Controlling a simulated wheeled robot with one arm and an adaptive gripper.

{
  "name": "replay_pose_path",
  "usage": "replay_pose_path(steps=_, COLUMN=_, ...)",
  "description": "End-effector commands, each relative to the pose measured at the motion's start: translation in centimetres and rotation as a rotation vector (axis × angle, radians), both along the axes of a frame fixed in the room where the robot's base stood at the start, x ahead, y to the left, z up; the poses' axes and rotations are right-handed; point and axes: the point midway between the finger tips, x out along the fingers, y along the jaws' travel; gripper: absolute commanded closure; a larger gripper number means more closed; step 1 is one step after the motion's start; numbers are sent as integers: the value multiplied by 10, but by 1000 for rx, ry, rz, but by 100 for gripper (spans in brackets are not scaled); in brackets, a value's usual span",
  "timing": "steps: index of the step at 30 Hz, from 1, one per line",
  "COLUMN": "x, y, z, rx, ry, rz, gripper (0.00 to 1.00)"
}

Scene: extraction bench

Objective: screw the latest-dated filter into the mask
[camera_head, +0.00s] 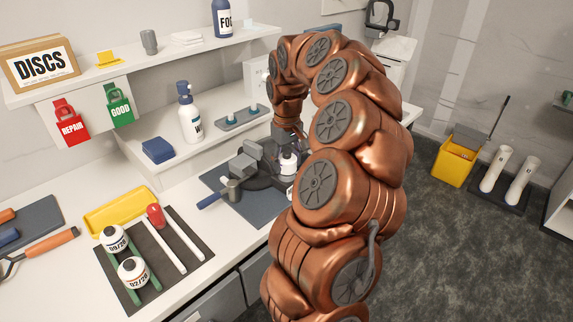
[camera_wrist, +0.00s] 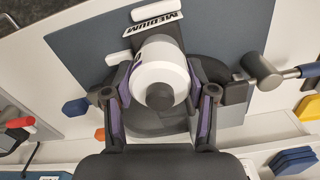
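A white filter (camera_wrist: 158,75) with a dark round centre sits between the two purple-lined fingers of my gripper (camera_wrist: 160,88) in the wrist view. It lies over the dark grey mask (camera_wrist: 158,143); I cannot tell whether it is threaded in. In the head view, this filter (camera_head: 288,164) shows under my gripper (camera_head: 288,150) beside the mask (camera_head: 262,180), and its date is not readable. Two more white filters stand on the green-railed rack at left: one reads about 09/29 (camera_head: 113,240), the other about 02/28 (camera_head: 133,272).
A white pump bottle (camera_head: 190,118) stands on the shelf behind.

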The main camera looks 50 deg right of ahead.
Motion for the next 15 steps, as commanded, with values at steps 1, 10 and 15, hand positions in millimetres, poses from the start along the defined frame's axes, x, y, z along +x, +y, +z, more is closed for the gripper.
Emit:
replay_pose_path(steps=1, x=0, y=0, z=0, rx=0, ry=0, rz=0, gripper=53)
replay_pose_path(steps=10, x=0, y=0, z=0, rx=0, ry=0, rz=-1, gripper=84)
replay_pose_path(steps=15, x=0, y=-1, z=-4, rx=0, ry=-2, rz=-35, gripper=86)
